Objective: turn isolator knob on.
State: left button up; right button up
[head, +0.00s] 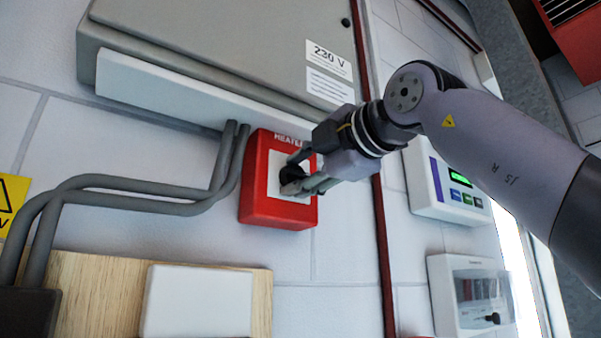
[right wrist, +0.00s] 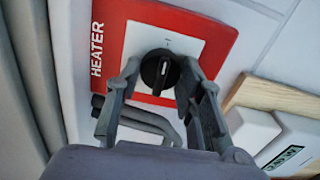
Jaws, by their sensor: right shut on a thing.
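The isolator is a red box (head: 253,200) marked HEATER with a white plate, fixed to the wall below a grey cabinet. Its black rotary knob (right wrist: 158,72) sits on the white plate in the right wrist view, with a light pointer line on it. My right gripper (head: 294,182) reaches in from the right and is at the knob. In the right wrist view the fingers (right wrist: 158,78) stand on either side of the knob, shut on it. In the head view the fingers partly hide the knob. My left gripper is not in view.
A grey cabinet (head: 210,40) labelled 230 V hangs above the box. Grey conduits (head: 140,183) run to its left. A white panel with a green display (head: 425,180) and a clear-fronted box (head: 470,290) are at right. A wooden board (head: 100,285) is below left.

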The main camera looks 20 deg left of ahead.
jog(key=o, duration=1.2)
jog(key=shift+d, duration=0.1)
jog(key=v, duration=1.1)
jog(key=shift+s+d, duration=0.3)
